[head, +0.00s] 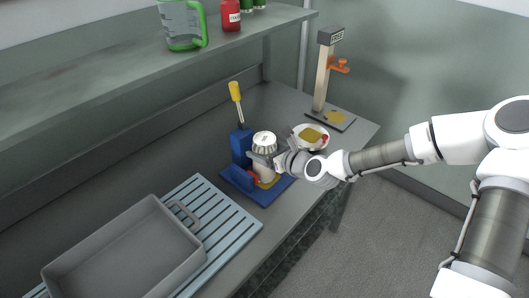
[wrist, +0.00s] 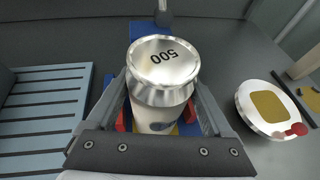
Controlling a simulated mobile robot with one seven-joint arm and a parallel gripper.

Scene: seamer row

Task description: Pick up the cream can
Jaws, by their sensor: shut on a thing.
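The cream can (head: 265,172) stands upright over the blue stand (head: 240,150) in the head view. A silvery round piece marked 500 (wrist: 163,60) covers its top; I cannot tell whether it is a lid or a separate piece. My gripper (head: 266,160) comes from the right and is shut on the can. In the wrist view, the can's pale body (wrist: 155,118) sits between the two fingers of my gripper (wrist: 160,110). Red parts of the stand show beside it. Whether its bottom touches the stand is hidden.
A grey tray (head: 130,222) lies on a slatted rack (head: 228,217) at front left. A white dish (head: 299,130) with a yellow disc is close to the right. A yellow-handled tool (head: 236,92) rises behind the stand. A post marked FREE (head: 322,75) stands farther back. A shelf (head: 110,70) overhangs the counter.

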